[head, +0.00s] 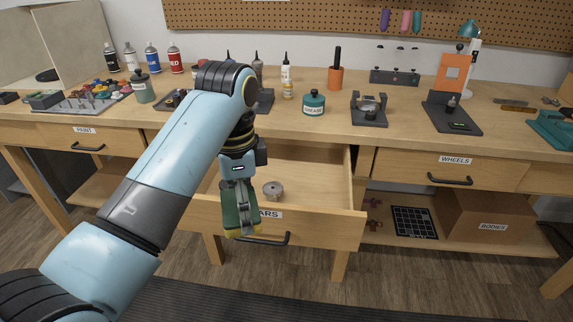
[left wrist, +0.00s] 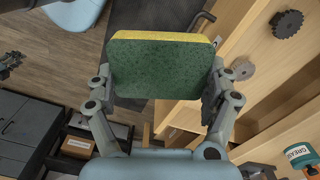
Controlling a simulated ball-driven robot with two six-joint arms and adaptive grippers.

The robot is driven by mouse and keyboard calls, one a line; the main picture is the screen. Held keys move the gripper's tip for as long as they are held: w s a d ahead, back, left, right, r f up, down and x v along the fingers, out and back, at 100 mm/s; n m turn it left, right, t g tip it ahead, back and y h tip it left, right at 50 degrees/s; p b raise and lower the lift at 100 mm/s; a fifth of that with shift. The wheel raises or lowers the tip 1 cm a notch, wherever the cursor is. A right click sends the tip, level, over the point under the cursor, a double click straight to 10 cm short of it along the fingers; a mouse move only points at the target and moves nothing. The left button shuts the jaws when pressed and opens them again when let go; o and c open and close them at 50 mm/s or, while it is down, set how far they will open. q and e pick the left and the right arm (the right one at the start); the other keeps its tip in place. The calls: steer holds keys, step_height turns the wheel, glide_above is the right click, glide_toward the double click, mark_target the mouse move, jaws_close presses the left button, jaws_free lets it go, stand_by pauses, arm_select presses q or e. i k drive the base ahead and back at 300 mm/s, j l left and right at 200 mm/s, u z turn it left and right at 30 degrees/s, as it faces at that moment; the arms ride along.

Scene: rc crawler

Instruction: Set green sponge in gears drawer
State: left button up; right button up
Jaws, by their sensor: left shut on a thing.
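My left gripper (head: 239,190) is shut on the green sponge (head: 238,217), which has a yellow face. In the left wrist view the sponge (left wrist: 162,68) sits between the two fingers (left wrist: 160,90), its green face toward the camera. The gears drawer (head: 320,224) is pulled open, its label partly hidden behind the sponge. In the head view the sponge overlaps the drawer's front panel; its exact height above the drawer is hard to tell. A grey gear (head: 273,190) lies in the drawer, and a darker gear (left wrist: 287,24) shows in the left wrist view.
The bench top (head: 330,125) above the drawer holds a grease jar (head: 314,103), bottles and fixtures. The paint drawer (head: 110,143) and wheels drawer (head: 480,171) are shut on either side. Right of the gear, the gears drawer has bare floor; my arm hides its left part.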

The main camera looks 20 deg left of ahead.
mark_target(296, 187)
steer(key=i, duration=1)
